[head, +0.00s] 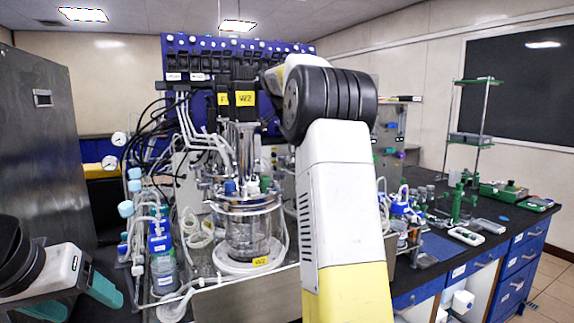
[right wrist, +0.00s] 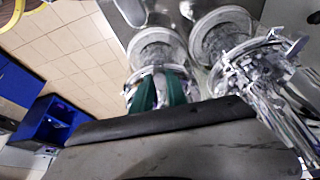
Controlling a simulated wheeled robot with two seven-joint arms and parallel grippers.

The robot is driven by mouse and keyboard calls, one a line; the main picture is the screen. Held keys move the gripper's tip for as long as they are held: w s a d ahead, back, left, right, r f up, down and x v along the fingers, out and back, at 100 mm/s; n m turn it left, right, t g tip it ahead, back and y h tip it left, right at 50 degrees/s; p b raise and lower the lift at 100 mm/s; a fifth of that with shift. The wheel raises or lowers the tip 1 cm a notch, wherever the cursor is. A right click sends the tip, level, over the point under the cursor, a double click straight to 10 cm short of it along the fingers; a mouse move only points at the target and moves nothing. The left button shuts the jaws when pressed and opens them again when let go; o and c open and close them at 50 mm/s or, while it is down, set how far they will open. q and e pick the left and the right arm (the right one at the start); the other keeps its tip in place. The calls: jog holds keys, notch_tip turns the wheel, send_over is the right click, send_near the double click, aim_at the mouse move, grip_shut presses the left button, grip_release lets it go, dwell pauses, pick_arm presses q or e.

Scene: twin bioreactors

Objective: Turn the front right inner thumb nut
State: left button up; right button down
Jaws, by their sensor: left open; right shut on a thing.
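The glass bioreactor vessel (head: 247,225) with its metal head plate and clear jacket stands on a white round base, with a yellow label in front. My right arm crosses the head view in front of the bench, and its gripper is hidden there. In the right wrist view my right gripper's green fingers (right wrist: 160,92) are close together, shut on a small part among shiny metal fittings. The thumb nut itself is hidden or too small to make out between them. My left gripper (head: 80,297) is open and empty at the lower left, apart from the vessel.
Bottles with blue caps (head: 162,262) and tubing stand left of the vessel. A blue pump rack (head: 185,55) is behind it. A grey cabinet (head: 50,130) is at far left. Green-and-white lab items (head: 465,235) lie on the right bench, above blue drawers (head: 515,285).

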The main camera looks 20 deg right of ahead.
jog(key=shift+w+m, duration=0.1)
jog(key=shift+m, duration=0.5)
jog(key=c, duration=1.3)
grip_release()
